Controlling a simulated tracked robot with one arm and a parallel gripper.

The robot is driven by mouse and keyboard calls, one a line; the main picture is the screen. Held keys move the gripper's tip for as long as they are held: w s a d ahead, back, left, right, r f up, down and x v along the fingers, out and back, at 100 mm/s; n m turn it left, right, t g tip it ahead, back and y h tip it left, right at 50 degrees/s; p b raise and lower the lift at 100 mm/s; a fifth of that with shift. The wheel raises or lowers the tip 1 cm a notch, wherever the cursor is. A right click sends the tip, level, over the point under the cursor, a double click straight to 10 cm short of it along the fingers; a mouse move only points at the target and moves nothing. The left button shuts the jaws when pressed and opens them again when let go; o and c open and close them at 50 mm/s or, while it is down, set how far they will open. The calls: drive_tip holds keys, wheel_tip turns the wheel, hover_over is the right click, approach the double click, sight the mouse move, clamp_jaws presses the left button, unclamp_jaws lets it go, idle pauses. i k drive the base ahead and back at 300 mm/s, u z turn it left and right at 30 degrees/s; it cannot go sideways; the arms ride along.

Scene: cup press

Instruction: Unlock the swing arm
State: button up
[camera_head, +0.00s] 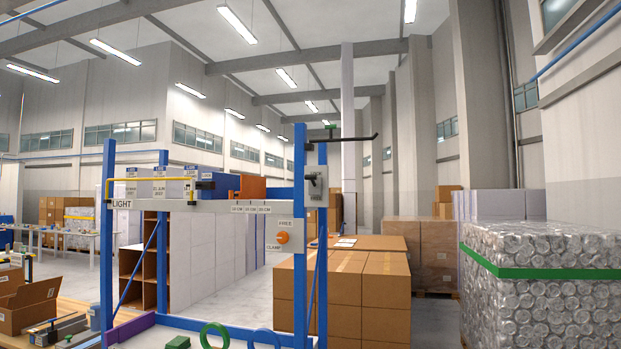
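A blue frame (301,240) with a grey crossbar (215,206) stands in front of me. A thin black arm (343,139) sticks out to the right from the top of its right post. I cannot tell whether this is the swing arm. A grey plate with a black handle (315,181) is on that post below it. A round orange knob (282,238) on a small panel under the crossbar sits between the labels FREE, above, and CLAMP, below. Its setting is too small to tell. My gripper is not in view.
A green ring (214,335), a blue ring (263,338) and a green block (178,343) are at the frame's foot. Cardboard boxes (361,285) stand behind the right post. A wrapped stack of cans (545,300) fills the right. Open floor (435,321) shows between them.

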sight(312, 177)
drive_tip(key=z, duration=0.3)
drive_tip(key=i, duration=1.4)
drive_tip(key=u, duration=0.4)
drive_tip(key=i, duration=0.55)
drive_tip(key=u, duration=0.55)
